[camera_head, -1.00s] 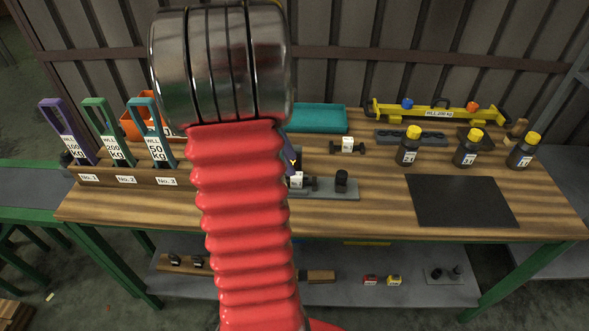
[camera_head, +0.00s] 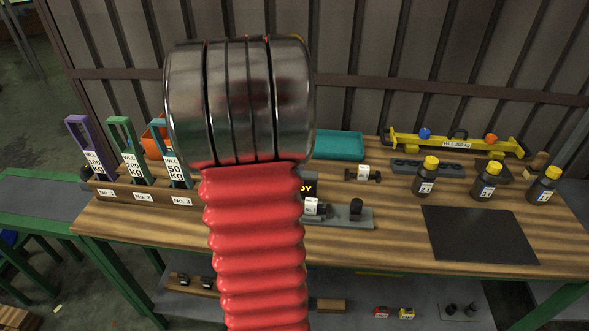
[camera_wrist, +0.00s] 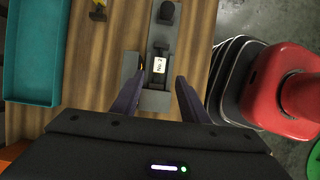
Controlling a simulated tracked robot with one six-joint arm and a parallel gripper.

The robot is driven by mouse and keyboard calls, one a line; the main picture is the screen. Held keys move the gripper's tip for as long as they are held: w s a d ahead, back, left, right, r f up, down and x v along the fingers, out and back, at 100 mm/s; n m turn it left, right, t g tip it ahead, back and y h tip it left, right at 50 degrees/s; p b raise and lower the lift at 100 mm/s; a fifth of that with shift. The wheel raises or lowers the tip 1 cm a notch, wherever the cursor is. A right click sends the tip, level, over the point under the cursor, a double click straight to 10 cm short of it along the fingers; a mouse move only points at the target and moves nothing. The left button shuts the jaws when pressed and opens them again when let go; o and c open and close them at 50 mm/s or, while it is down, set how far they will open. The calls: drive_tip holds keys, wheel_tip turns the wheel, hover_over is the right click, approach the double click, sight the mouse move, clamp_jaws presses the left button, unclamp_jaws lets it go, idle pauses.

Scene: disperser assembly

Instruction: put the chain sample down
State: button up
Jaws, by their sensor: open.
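A dark chain sample with a white "No. 2" tag (camera_wrist: 159,66) lies on a grey fixture (camera_wrist: 154,101) in the wrist view. In the head view its white tag (camera_head: 311,207) shows just right of my red arm, on the grey base (camera_head: 350,217). My gripper (camera_wrist: 157,90) is open in the wrist view, one dark finger on each side of the fixture's near part. The sample lies just beyond and between the fingertips, and no finger visibly grips it. I cannot tell the gripper's height above the fixture. My arm hides the gripper in the head view.
A teal tray (camera_head: 338,145) stands behind. Several yellow-capped bottles, including one (camera_head: 425,177), stand at right near a black mat (camera_head: 479,234). Another small tagged dark piece (camera_head: 363,173) lies behind the fixture.

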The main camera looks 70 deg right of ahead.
idle(0.3)
drive_tip(key=w+a+r+m+t+h, duration=0.1)
drive_tip(key=w+a+r+t, duration=0.15)
drive_tip(key=w+a, duration=0.65)
drive_tip(key=w+a+r+t+h, duration=0.1)
drive_tip(key=w+a+r+t, duration=0.15)
drive_tip(key=w+a, duration=0.6)
drive_tip(key=s+a+t+y, duration=0.1)
drive_tip(key=a+t, duration=0.1)
drive_tip(key=a, duration=1.2)
drive_tip(key=s+a+r+m+t+y, duration=0.1)
drive_tip(key=a+t+y, duration=0.1)
drive_tip(key=a, duration=1.2)
drive_tip(key=shift+s+a+r+m+t, duration=0.2)
drive_tip(key=shift+s+a+m+t, duration=0.1)
drive_tip(key=shift+s+a+t, duration=0.15)
drive_tip(key=shift+d, duration=0.1)
drive_tip(key=shift+c, duration=0.5)
